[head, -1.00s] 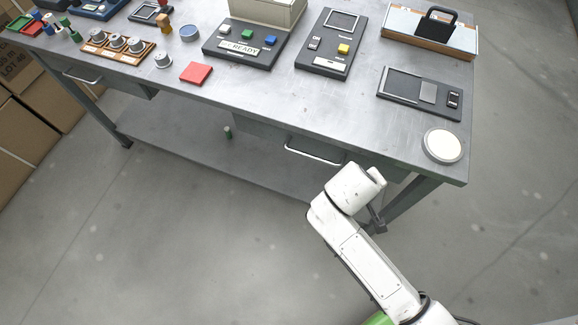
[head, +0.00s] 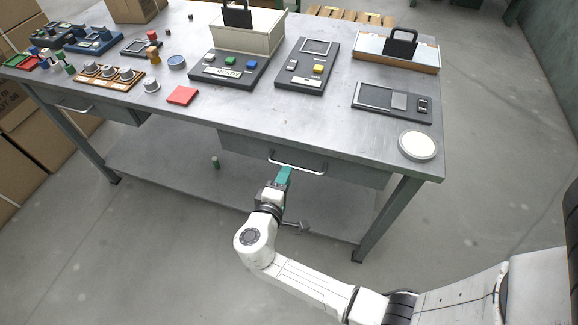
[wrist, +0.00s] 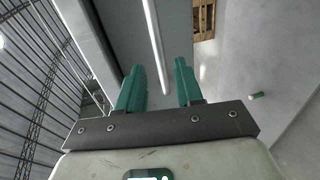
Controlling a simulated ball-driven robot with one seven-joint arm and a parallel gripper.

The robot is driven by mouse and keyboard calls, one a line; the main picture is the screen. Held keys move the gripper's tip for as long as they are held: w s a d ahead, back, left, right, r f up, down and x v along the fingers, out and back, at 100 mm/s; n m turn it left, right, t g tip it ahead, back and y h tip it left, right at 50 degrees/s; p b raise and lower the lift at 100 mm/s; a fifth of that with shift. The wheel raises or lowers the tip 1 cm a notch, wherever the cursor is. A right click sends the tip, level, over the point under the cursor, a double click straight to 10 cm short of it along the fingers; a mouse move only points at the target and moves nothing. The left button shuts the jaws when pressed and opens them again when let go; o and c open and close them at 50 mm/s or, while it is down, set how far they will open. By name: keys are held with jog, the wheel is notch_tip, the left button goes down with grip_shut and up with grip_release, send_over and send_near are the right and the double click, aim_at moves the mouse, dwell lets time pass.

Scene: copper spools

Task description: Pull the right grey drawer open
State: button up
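The right grey drawer (head: 345,174) sits under the tabletop and looks shut. Its pale bar handle (head: 312,170) runs along its front. My gripper (head: 285,172) has teal fingers and is at the left half of this handle, just in front of the drawer. In the wrist view my gripper (wrist: 160,80) is open, with a clear gap between its two fingers. I cannot tell how deep the bar lies between the fingers, and no contact is visible.
The grey table (head: 330,135) carries button panels, a red tile (head: 182,95) and a round white disc (head: 417,145). A left drawer (head: 95,107) is at the far end. A lower shelf (head: 175,180) holds a small green cylinder (head: 215,162). Floor in front is clear.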

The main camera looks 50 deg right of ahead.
aim_at(290, 165)
jog(key=x, duration=0.5)
jog(key=shift+w+d, duration=0.1)
jog(key=shift+d, duration=0.25)
grip_shut()
